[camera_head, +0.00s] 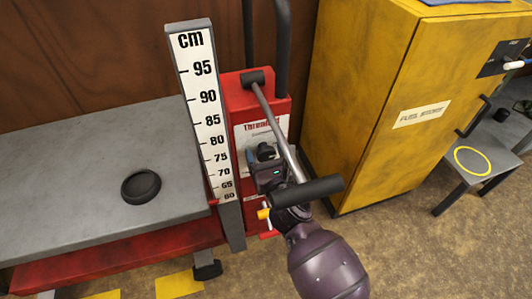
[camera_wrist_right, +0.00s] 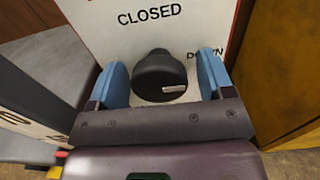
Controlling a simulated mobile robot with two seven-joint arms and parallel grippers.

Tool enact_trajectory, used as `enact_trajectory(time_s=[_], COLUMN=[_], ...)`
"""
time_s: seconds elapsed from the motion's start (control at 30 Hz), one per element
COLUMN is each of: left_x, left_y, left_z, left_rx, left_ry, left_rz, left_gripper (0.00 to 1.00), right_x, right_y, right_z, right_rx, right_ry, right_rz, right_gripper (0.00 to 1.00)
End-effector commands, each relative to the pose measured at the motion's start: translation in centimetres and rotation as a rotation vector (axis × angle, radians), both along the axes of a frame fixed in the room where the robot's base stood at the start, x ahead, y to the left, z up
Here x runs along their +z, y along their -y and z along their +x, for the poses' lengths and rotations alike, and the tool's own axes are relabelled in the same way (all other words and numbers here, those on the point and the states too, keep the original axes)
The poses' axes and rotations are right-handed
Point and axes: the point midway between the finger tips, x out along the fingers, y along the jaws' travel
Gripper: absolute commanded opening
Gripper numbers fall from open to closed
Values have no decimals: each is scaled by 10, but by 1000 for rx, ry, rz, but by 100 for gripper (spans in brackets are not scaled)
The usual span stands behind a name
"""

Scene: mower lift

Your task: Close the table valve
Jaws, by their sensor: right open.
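The table valve is a black round knob (camera_wrist_right: 160,77) on a white panel (camera_wrist_right: 135,35) marked "CLOSED" and "DOWN" in the right wrist view. In the head view the knob (camera_head: 265,151) shows small on the front of the red lift column (camera_head: 235,90). My right gripper (camera_wrist_right: 162,66) is open, its two blue fingers standing left and right of the knob. I cannot tell whether either finger touches it. In the head view the gripper (camera_head: 264,160) is partly hidden by my arm and the lift's handle bar. My left gripper is not in view.
A grey lift table (camera_head: 75,150) with a black disc (camera_head: 141,186) on it is at left. A tall cm scale (camera_head: 208,110) stands beside the column. A black handle bar (camera_head: 310,190) crosses near my right wrist. A yellow cabinet (camera_head: 375,80) stands close on the right.

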Motion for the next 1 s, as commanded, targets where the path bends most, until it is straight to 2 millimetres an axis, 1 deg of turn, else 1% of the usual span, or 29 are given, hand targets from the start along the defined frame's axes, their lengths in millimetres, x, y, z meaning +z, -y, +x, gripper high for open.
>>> enact_trajectory(time_s=[0.03, 0.33, 0.37, 0.67, 0.9, 1.0], left_x=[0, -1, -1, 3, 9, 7], left_y=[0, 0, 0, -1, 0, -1], left_z=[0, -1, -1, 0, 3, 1], left_rx=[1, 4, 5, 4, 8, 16], left_ry=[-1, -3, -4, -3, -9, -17], left_rz=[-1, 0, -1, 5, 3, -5], left_gripper=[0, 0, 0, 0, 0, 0], right_x=[0, 0, 0, 2, 5, 6], right_y=[0, 0, 0, 0, 0, 1], right_z=[0, 0, 0, 0, 1, 1], right_rx=[0, 0, 0, 1, 1, 0], right_ry=[0, 0, 0, 18, 65, 93], right_rz=[0, 0, 0, -45, -185, -268], right_gripper=[74, 28, 27, 27, 27, 27])
